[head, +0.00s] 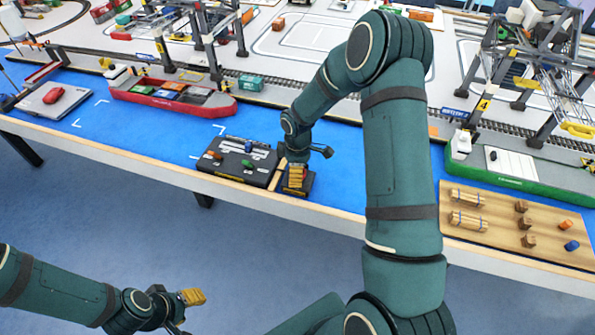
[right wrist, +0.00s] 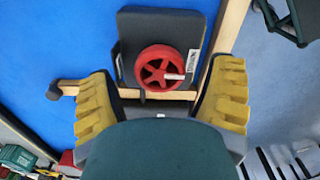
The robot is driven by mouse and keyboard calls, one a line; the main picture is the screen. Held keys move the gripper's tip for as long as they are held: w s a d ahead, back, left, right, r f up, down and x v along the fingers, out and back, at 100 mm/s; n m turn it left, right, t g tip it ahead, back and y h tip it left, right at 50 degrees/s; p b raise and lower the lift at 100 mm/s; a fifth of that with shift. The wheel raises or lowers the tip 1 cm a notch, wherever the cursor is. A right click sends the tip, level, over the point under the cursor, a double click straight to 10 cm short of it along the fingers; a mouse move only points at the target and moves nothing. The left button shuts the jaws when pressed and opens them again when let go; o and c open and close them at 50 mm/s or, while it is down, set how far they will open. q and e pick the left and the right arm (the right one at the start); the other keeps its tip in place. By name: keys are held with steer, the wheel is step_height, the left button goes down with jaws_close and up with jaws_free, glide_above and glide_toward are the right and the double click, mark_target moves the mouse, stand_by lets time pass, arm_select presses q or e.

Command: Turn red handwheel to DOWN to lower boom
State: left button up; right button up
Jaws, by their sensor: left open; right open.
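The red handwheel (right wrist: 159,69) shows in the right wrist view, mounted on a dark plate (right wrist: 140,24). A pale pointer sits on its right side, toward a small white label too small to read. My right gripper (right wrist: 161,98) is open, its yellow fingers wide apart on the left and right of the wheel and nearer the camera. No contact shows. In the head view my right gripper (head: 296,178) hangs over the small dark base at the table's front edge and mostly hides the wheel. My left gripper (head: 192,297) is open and empty, low in front of the table.
A dark control panel (head: 235,172) with small levers stands just left of the wheel's base. A red barge (head: 172,102) lies behind it. A wooden board (head: 482,234) with bundles and blocks is at right. Cranes (head: 530,60) stand at back right. Blue surface around is partly free.

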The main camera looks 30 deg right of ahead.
step_height(320, 180, up, 12)
steer(key=shift+f, duration=0.25)
stand_by(3.3)
